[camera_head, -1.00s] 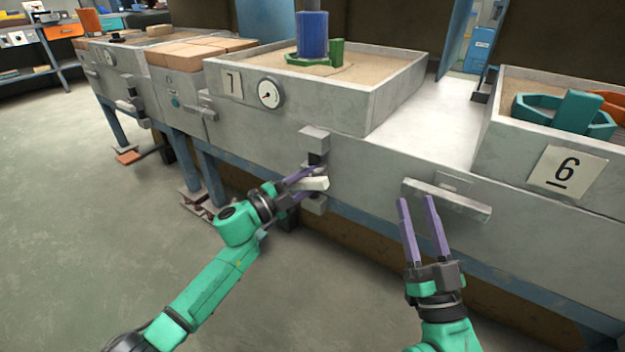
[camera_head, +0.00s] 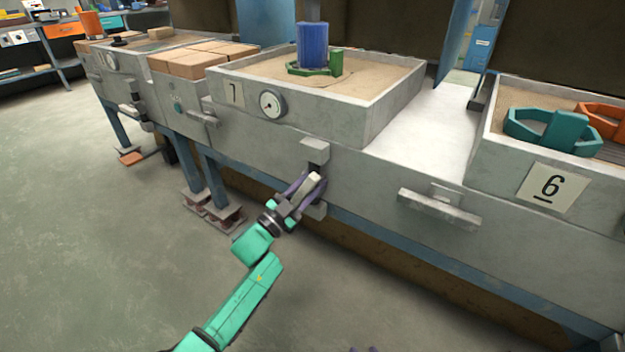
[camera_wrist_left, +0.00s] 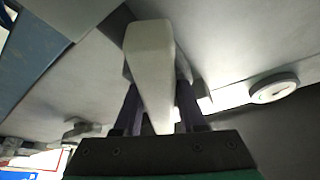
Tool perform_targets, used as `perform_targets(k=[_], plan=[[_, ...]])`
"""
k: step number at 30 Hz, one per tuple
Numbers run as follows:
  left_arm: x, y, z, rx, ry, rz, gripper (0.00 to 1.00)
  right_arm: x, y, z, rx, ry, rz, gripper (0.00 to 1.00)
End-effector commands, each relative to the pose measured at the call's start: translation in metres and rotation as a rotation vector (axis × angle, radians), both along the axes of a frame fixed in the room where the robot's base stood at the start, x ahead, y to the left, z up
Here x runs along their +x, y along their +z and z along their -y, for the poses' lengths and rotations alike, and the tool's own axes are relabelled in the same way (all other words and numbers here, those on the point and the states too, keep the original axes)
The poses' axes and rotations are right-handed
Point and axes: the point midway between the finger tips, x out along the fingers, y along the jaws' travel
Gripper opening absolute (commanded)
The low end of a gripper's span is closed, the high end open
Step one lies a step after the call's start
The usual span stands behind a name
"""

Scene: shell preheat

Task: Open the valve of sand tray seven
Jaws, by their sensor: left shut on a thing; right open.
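Sand tray seven (camera_head: 345,117) is a grey box of sand with a "7" plate (camera_head: 235,94) and a round gauge (camera_head: 271,105) on its front. Its valve has a pale lever handle (camera_head: 314,184) between two grey blocks below the tray. My left gripper (camera_head: 308,190) is shut on this handle, which tilts steeply upward. In the left wrist view the pale handle (camera_wrist_left: 150,62) lies between the dark fingers (camera_wrist_left: 157,108).
A blue cylinder (camera_head: 312,45) and a green piece (camera_head: 337,63) stand in tray seven's sand. Tray six (camera_head: 552,187) is at the right, with a grey bar handle (camera_head: 440,208) to its left. Bricks (camera_head: 190,63) lie further left. The floor in front is clear.

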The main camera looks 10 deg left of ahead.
Motion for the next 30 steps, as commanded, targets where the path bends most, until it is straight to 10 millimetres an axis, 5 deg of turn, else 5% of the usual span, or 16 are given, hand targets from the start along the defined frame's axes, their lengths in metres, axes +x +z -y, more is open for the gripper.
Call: perform_targets(k=[15,30], plan=[[0.001,0.002,-0.004,-0.376,0.001,-0.154,0.00,0.002,0.039,0.000,-0.025,0.026,-0.032,0.50],[0.002,0.000,-0.006,-0.477,0.001,-0.194,0.00,0.001,0.044,0.001,-0.039,0.036,-0.047,0.50]])
